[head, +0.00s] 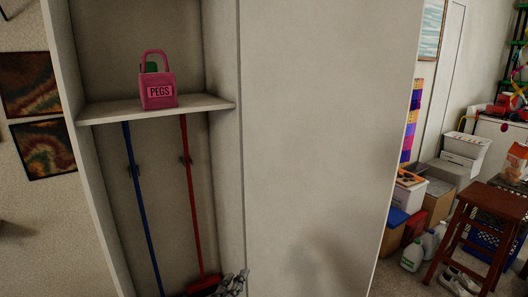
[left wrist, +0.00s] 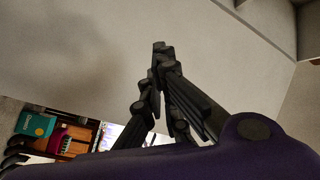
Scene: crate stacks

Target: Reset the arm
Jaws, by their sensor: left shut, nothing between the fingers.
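My left gripper (head: 232,284) shows at the bottom edge of the head view, in front of the white cabinet (head: 310,130) and beside the red broom's head. In the left wrist view its dark fingers (left wrist: 158,48) are closed together at the tips with nothing between them. Most of my left arm is out of the head view. My right gripper is not in view.
A pink PEGS basket (head: 159,96) stands on the cabinet shelf (head: 155,109). A blue-handled pole (head: 140,200) and a red broom (head: 190,200) stand below. At right are boxes, bottles (head: 413,256) and a wooden stool (head: 490,210).

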